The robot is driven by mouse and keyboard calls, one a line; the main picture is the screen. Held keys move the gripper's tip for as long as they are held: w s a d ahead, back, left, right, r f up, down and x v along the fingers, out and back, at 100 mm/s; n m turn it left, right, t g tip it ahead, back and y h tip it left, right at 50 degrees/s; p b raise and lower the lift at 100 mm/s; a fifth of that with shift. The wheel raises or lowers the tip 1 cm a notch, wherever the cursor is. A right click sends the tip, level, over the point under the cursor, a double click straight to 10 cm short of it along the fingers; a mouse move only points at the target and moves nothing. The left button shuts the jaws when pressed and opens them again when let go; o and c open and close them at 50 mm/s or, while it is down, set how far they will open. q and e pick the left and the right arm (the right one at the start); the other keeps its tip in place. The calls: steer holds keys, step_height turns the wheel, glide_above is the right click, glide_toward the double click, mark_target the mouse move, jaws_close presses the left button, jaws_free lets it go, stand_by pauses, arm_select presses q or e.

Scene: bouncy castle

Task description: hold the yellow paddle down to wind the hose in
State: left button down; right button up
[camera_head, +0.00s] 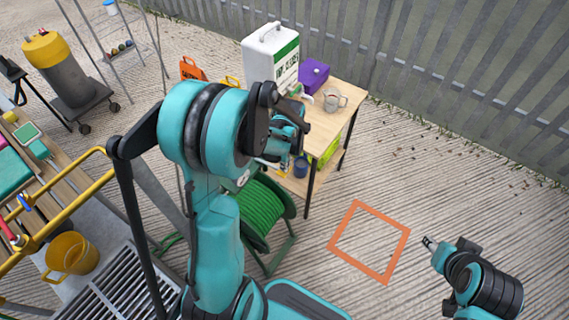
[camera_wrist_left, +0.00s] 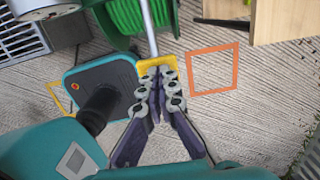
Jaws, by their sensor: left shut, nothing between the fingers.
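The yellow paddle (camera_wrist_left: 157,61) shows in the left wrist view at the end of a grey metal bar (camera_wrist_left: 149,28). My left gripper (camera_wrist_left: 157,73) is shut with nothing between its fingers; its tips overlap the paddle's near edge in that view, and I cannot tell whether they touch. In the head view my left gripper (camera_head: 287,130) is partly hidden by its own arm, and I cannot make out the paddle. The green hose (camera_head: 262,208) is wound on a green reel below my left arm; it also shows in the left wrist view (camera_wrist_left: 128,14). My right gripper (camera_head: 430,243) is at the lower right, its jaws too small to read.
A wooden table (camera_head: 325,125) with a white canister (camera_head: 271,55), purple box (camera_head: 313,76) and glass jug (camera_head: 334,99) stands behind the reel. An orange square (camera_head: 340,218) marks bare ground. A yellow rail (camera_head: 60,205) and yellow bucket (camera_head: 72,254) are at left.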

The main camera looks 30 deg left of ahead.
mark_target(289, 172)
arm_select(q)
steer(key=shift+y, duration=0.3)
steer(key=f+b, duration=0.1)
steer(key=f, duration=0.1)
steer(key=d+f+b, duration=0.1)
steer(key=f+b, duration=0.1)
steer(key=shift+d+f, duration=0.2)
steer(key=shift+r, duration=0.3)
arm_select(e)
step_height(289, 172, down, 3)
steer(key=shift+f, duration=0.1)
stand_by(1.4)
arm_select(q)
steer(key=shift+a+r+p, duration=0.1)
steer(key=shift+r+p, duration=0.7)
steer(key=shift+r, duration=0.05)
arm_select(e)
steer(key=shift+r, duration=0.55)
